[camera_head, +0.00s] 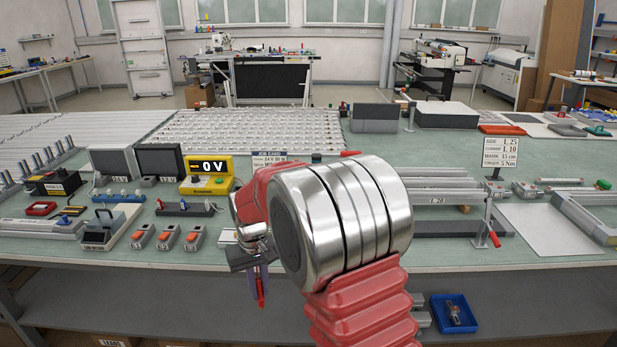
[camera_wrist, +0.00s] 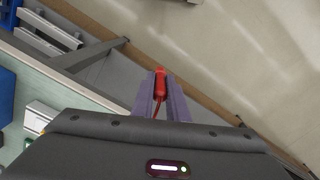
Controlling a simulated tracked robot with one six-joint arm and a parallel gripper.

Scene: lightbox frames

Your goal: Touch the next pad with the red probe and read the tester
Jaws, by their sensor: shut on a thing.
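My gripper (camera_head: 258,274) is in front of the bench's front edge, below the bench top in the picture. Its purple fingers are shut on the red probe (camera_head: 261,292), whose end points down. The wrist view shows the probe (camera_wrist: 160,84) between the fingers, with a red lead running back toward the wrist. The yellow tester (camera_head: 207,174) stands on the bench behind, and its display reads 0 V. A job card (camera_head: 268,158) stands to its right, its print too small to read fully. I cannot tell which items are the pads; my arm hides part of the bench.
Three small grey blocks with orange tops (camera_head: 167,237) line the bench front left. A white sheet (camera_head: 553,228) lies at right. A blue bin (camera_head: 454,313) sits on the lower shelf.

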